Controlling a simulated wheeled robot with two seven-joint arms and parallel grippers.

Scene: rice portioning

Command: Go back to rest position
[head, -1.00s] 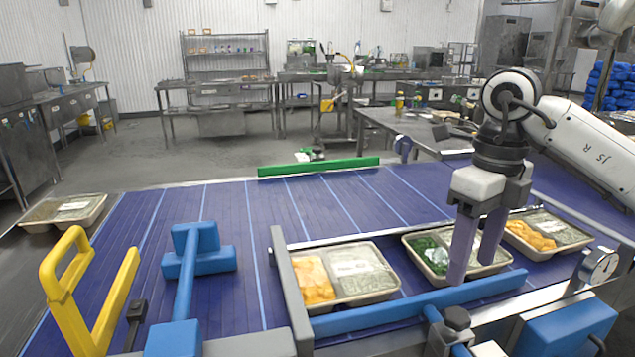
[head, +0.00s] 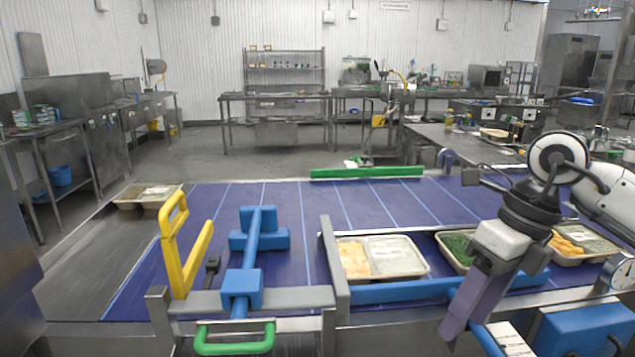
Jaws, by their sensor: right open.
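My right gripper (head: 470,318) is at the lower right of the head view, tilted down and to the left. It is open, with nothing seen between its fingers, and hangs in front of the blue rail and the trays. A two-part tray (head: 397,258) with orange food and a pale side stands on the blue conveyor. A tray with green food (head: 456,246) stands to its right, partly hidden by my right gripper. Another tray with orange food (head: 590,245) stands at the far right, partly behind my arm. My left gripper is not in view.
The blue conveyor (head: 290,200) has clear room at the back. A blue rail (head: 400,291) and a grey bar (head: 333,268) border the trays. A yellow handle (head: 176,245), a blue T-shaped part (head: 258,240) and a green handle (head: 235,346) stand at front left. A dial gauge (head: 624,274) is at right.

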